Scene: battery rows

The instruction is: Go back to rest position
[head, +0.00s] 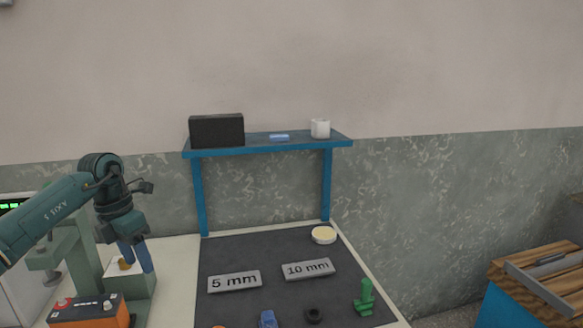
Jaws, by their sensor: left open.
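My left gripper (138,264) hangs from the arm that comes in from the left, its blue fingers pointing down. It is open, and I see nothing held between the fingers. The fingers are at a pale green fixture (138,284), close to a small yellow piece (124,264) on it. I cannot tell whether they touch it. An orange and black battery (90,314) stands in front of the fixture, below the gripper. My right gripper is not in view.
A dark mat (255,255) holds "5 mm" (235,281) and "10 mm" (308,269) plates, a round pale-topped item (324,235) and a green piece (364,298). A blue shelf (300,144) stands behind. A wooden workbench (540,260) is at right.

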